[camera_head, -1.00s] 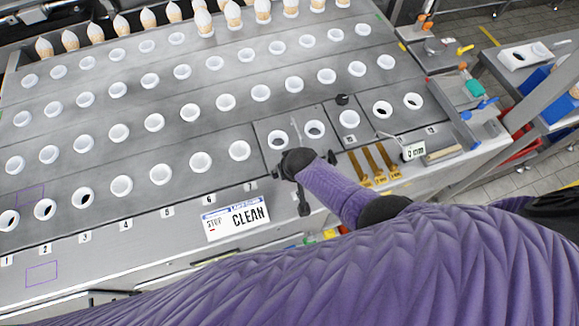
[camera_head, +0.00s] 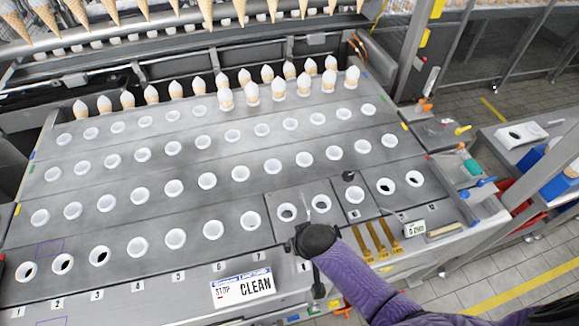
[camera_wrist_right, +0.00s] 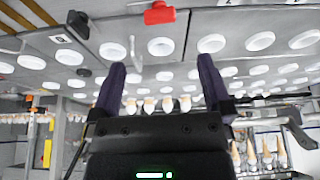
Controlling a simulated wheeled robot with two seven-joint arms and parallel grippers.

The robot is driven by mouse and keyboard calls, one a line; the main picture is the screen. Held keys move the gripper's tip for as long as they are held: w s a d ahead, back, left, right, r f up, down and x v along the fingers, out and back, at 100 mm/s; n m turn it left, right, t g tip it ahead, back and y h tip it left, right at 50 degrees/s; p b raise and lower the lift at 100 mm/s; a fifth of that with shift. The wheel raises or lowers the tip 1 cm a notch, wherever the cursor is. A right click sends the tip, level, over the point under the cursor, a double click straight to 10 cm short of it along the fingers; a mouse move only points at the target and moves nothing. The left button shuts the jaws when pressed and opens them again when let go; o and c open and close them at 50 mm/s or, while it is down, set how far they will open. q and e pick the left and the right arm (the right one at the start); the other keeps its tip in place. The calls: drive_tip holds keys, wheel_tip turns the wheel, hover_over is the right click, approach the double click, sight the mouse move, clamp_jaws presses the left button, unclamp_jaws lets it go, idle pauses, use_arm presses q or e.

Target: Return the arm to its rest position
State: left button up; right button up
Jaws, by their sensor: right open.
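My right arm, in a purple sleeve, comes in from the lower right in the head view. My right gripper (camera_head: 313,238) is at its black end, over the front edge of the grey plate (camera_head: 150,218), near the holes right of label 7. Its fingers are mostly hidden there. In the right wrist view the two purple fingers of the gripper (camera_wrist_right: 162,65) stand wide apart with nothing held between them. Cones and white-rimmed holes show beyond them. My left gripper is in neither view.
Filled cones (camera_head: 277,88) stand in the plate's back rows. Empty cones (camera_head: 110,12) hang above. A CLEAN sign (camera_head: 243,287), brass tools (camera_head: 378,240) and a small display (camera_head: 415,229) lie along the front. Floor (camera_head: 480,265) shows clear at right.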

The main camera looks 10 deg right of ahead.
drive_tip(key=s+d+r+n+g, duration=0.1)
drive_tip(key=s+d+r, duration=0.3)
drive_tip(key=s+r, duration=0.95)
wheel_tip(320, 180, down, 32)
drive_tip(key=s+g+b, duration=0.1)
drive_tip(key=s+b, duration=0.1)
drive_tip(key=b, duration=1.3)
drive_tip(key=s+d+f+g+b, duration=0.1)
drive_tip(key=s+f+b, duration=0.5)
drive_tip(key=f, duration=0.6)
drive_tip(key=s+d+f+g+b, duration=0.1)
drive_tip(key=s+d+f+b, duration=0.1)
drive_tip(key=s+f+b, duration=0.4)
wheel_tip(320, 180, down, 6)
drive_tip(key=shift+s+d+r+n+h+b, duration=0.1)
drive_tip(key=shift+s+d+n+h+b, duration=0.2)
drive_tip(key=shift+s, duration=0.8)
